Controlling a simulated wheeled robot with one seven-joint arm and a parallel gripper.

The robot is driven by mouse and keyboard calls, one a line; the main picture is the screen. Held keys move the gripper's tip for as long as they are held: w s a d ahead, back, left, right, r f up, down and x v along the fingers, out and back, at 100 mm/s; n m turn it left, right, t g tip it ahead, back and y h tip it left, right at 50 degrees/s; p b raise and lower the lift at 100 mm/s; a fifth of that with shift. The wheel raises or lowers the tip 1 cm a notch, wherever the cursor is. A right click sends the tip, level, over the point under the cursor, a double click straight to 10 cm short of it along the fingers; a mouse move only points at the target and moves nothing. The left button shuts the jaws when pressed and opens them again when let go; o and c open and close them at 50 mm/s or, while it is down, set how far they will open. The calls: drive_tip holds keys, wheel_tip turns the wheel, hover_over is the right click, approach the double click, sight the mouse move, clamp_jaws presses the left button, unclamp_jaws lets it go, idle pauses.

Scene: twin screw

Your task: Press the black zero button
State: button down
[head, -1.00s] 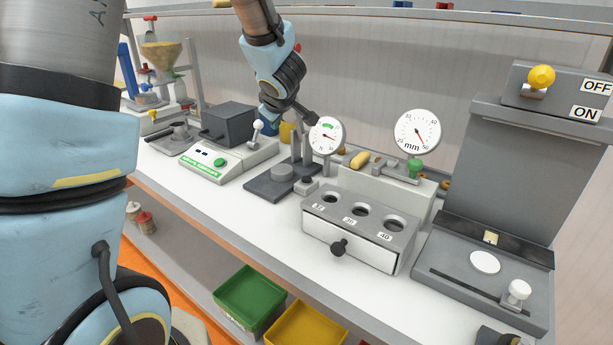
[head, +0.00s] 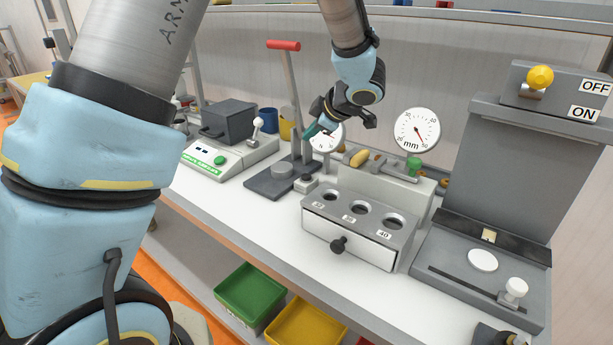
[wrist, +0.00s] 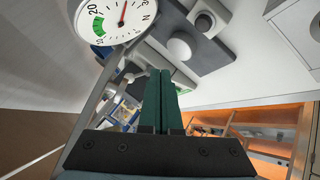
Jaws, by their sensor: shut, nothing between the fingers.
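A small box with a dark round button (head: 306,180) on top, which looks like the black zero button, stands on the bench beside the grey press base (head: 262,188). A dark button on a light block also shows at the top of the wrist view (wrist: 204,21). My gripper (head: 311,131) is above and behind the button, apart from it, in front of the N dial (head: 327,138). Its green fingers (wrist: 160,97) are together and empty. The dial (wrist: 112,18) shows large at the wrist view's upper left. The gripper hides part of the dial in the head view.
A lever with a red handle (head: 284,45) rises from the press, close left of my gripper. To the right are a grey block with round holes (head: 358,227) and an mm dial (head: 416,130). The white bench front (head: 232,207) is clear.

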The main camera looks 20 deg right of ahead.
drive_tip(key=b, duration=0.7)
hover_over(305, 174)
drive_tip(key=s, duration=0.2)
drive_tip(key=f, duration=0.6)
drive_tip(key=shift+w+d+f, duration=0.1)
drive_tip(key=shift+d+f, duration=0.05)
drive_tip(key=shift+d, duration=0.25)
drive_tip(key=shift+f+b, duration=0.35)
drive_tip(key=shift+f, duration=0.9)
drive_tip(key=shift+f, duration=0.15)
drive_tip(key=shift+f, duration=0.25)
drive_tip(key=shift+a+f, duration=0.1)
drive_tip(key=shift+f, duration=0.7)
drive_tip(key=shift+r, duration=0.15)
idle(0.5)
drive_tip(key=shift+r+p, duration=1.1)
drive_tip(key=shift+p, duration=0.1)
